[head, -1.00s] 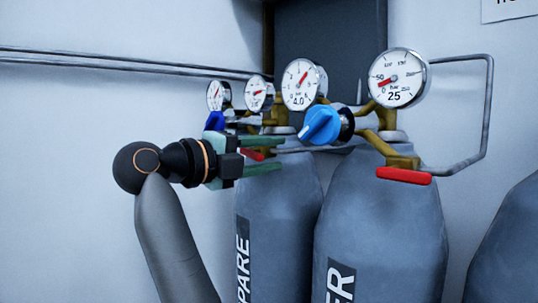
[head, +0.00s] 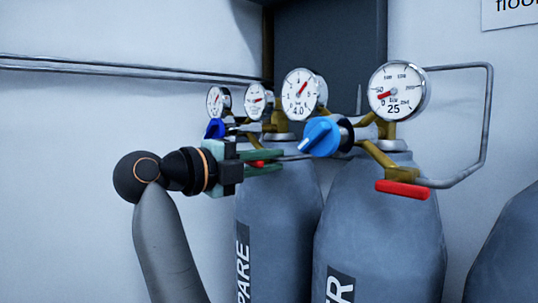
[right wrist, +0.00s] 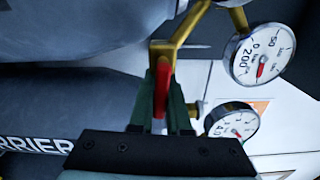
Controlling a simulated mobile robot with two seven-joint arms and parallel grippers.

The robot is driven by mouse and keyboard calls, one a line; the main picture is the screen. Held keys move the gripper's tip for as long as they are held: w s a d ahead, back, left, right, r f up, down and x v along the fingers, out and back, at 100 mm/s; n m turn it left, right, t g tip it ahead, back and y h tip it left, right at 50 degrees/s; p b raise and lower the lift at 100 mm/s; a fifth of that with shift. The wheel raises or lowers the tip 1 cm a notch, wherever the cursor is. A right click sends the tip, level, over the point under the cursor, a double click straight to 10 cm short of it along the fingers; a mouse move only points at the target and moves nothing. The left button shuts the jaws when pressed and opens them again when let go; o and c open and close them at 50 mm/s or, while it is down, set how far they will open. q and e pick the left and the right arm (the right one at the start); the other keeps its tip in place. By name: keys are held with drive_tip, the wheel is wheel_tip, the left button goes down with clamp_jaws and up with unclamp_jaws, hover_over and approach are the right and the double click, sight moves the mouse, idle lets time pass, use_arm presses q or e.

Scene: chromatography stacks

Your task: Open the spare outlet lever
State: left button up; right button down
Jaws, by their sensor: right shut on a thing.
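The spare cylinder (head: 275,215), lettered "PARE", stands beneath a brass outlet with gauges. Its red outlet lever (head: 257,164) is mostly hidden by my right gripper (head: 266,162), whose green fingers are shut around it. In the right wrist view the red lever (right wrist: 163,88) lies between the two fingers (right wrist: 161,98), running lengthwise up to the brass fitting (right wrist: 178,40). My left gripper is not in view.
The carrier cylinder (head: 380,230) stands close on the right, with its own red lever (head: 403,189) and a gauge (head: 398,91). A blue knob (head: 320,137) sits just right of my fingers. A bent grey pipe (head: 488,125) runs at the right.

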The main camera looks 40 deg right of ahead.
drive_tip(key=shift+r+n+p, duration=0.1)
drive_tip(key=shift+n+p, duration=0.3)
drive_tip(key=shift+n, duration=0.3)
drive_tip(key=c, duration=0.9)
unclamp_jaws()
drive_tip(key=a, duration=0.8)
drive_tip(key=s+a, duration=0.1)
drive_tip(key=a, duration=0.3)
drive_tip(key=shift+a+p, duration=0.25)
drive_tip(key=shift+p, duration=0.1)
